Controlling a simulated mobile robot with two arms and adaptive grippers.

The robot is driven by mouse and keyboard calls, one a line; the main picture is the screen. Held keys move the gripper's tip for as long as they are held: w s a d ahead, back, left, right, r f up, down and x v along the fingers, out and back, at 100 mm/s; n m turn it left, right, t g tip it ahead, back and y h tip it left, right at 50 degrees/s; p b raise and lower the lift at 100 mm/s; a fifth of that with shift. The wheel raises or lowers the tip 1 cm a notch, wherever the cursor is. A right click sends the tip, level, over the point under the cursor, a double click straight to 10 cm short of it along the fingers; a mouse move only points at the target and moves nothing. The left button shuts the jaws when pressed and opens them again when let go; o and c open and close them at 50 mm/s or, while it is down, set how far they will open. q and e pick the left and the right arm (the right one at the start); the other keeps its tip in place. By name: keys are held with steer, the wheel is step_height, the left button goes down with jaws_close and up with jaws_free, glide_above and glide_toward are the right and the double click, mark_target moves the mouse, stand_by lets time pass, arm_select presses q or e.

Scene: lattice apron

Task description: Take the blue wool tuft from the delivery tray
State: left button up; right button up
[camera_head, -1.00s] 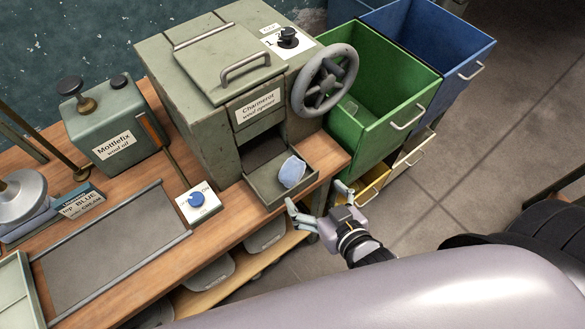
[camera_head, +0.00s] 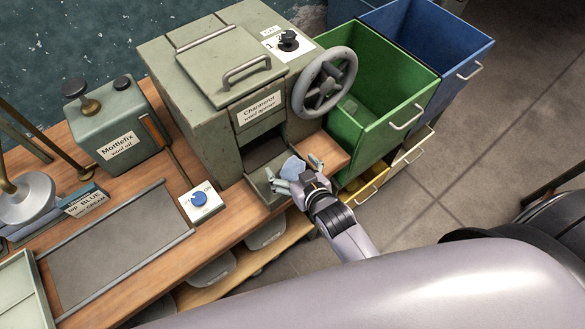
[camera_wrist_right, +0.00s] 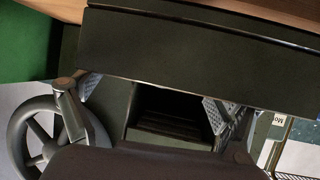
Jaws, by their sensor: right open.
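The blue wool tuft (camera_head: 292,166) lies in the delivery tray (camera_head: 259,184), which juts from the front of the green-grey wool opener (camera_head: 190,100). My right gripper (camera_head: 295,174) is open in the head view, at the tray's front, with one finger on either side of the tuft. Whether the fingers touch it I cannot tell. In the right wrist view the dark tray wall (camera_wrist_right: 200,50) crosses the top and the two spread fingers show below it; the tuft does not show there. My left gripper is out of view.
A blue-knobbed switch (camera_head: 200,200) and a wool oil can (camera_head: 118,130) sit on the bench to the left. Open floor lies at right.

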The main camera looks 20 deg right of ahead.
steer(key=shift+c, duration=0.5)
steer(key=c, duration=0.8)
steer(key=shift+r, duration=0.1)
steer(key=shift+c, duration=0.2)
